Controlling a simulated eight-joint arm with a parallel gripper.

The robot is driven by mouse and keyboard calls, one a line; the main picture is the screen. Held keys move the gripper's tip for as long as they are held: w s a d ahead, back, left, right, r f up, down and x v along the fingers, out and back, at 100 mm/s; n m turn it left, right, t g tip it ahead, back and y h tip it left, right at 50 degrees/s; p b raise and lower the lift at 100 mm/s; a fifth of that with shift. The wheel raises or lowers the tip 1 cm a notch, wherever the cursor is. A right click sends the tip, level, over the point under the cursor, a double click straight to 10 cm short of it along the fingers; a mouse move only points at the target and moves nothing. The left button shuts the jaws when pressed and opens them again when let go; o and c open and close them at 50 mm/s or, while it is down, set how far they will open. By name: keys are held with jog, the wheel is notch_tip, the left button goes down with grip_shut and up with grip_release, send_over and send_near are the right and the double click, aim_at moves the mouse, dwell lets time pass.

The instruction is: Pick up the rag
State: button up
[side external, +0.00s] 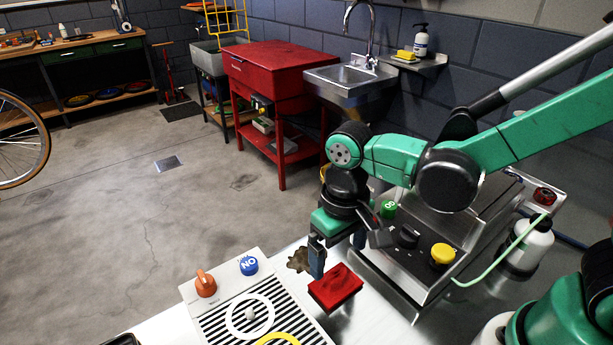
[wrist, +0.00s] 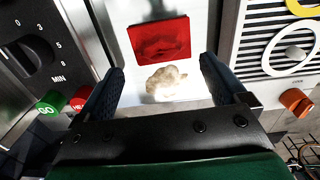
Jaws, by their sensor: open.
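A crumpled tan-brown piece that looks like a rag (side external: 299,260) lies on the pale metal bench top. In the wrist view this piece (wrist: 166,82) shows beige, roughly between and just below my fingertips in the picture. A red, block-like pad or folded cloth (side external: 336,288) lies close by; the wrist view shows it as a red square (wrist: 160,38) just above the tan piece. I cannot tell for certain which of the two is the rag. My gripper (side external: 338,262) points down over this spot, its blue fingers apart and nothing between them, as the wrist view also shows (wrist: 162,66).
A striped panel (side external: 222,325) with an orange knob (side external: 205,283) and a blue knob (side external: 249,265) stands to the left. A metal control box with a green button (side external: 388,209) and yellow button (side external: 443,256) stands close on the right. The bench strip between them is narrow.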

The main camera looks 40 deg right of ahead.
aim_at(337, 274)
jog(key=shift+f, duration=2.35)
jog(key=c, duration=1.3)
jog(key=shift+r, duration=0.1)
jog(key=shift+c, duration=0.2)
